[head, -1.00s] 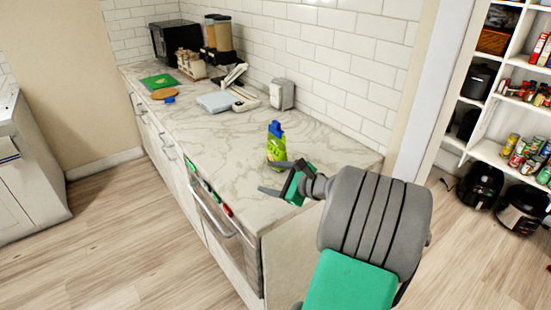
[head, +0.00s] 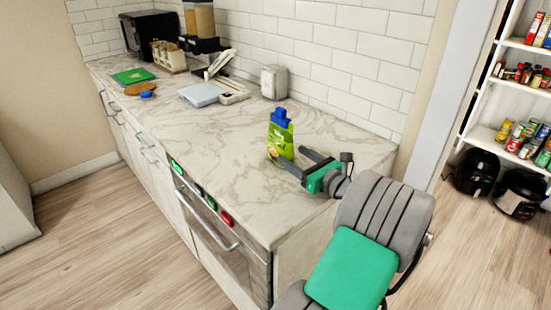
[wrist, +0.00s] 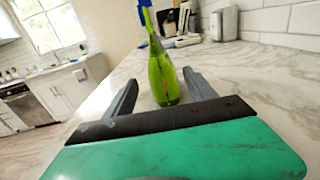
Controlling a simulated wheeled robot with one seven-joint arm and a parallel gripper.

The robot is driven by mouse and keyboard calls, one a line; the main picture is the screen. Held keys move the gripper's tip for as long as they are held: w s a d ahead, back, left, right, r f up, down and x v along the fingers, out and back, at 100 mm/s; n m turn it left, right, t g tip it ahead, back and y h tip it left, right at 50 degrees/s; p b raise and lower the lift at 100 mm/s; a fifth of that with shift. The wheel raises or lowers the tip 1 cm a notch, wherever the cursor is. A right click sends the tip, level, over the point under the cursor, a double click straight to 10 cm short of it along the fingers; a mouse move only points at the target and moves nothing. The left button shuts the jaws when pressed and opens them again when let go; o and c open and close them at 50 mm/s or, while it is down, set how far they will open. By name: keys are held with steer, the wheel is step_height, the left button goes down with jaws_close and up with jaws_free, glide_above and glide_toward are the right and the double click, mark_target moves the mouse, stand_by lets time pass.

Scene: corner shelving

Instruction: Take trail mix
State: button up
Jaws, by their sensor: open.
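A green pouch with a blue top (head: 280,138), which looks like the trail mix, stands upright on the marble counter (head: 215,125) near its right end. In the wrist view the pouch (wrist: 162,78) appears nearly edge-on and narrow. My gripper (head: 289,157) is open, low over the counter, at the right of the pouch in the head view. In the wrist view one finger of my gripper (wrist: 160,80) lies on each side of the pouch, with gaps on both sides. The pouch's lower part in the head view is partly hidden by a finger.
A grey dispenser (head: 274,82), a pale scale-like item (head: 203,94) and a green board (head: 133,76) stand farther back. The tiled wall (head: 335,70) bounds the counter behind. The counter around the pouch is clear. Shelves with cans (head: 522,138) are at the right.

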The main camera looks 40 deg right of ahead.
mark_target(280, 146)
steer(key=w, duration=0.7)
steer(key=shift+w+d, duration=0.2)
steer(key=shift+d, duration=0.05)
steer(key=shift+c, duration=0.4)
jaws_close()
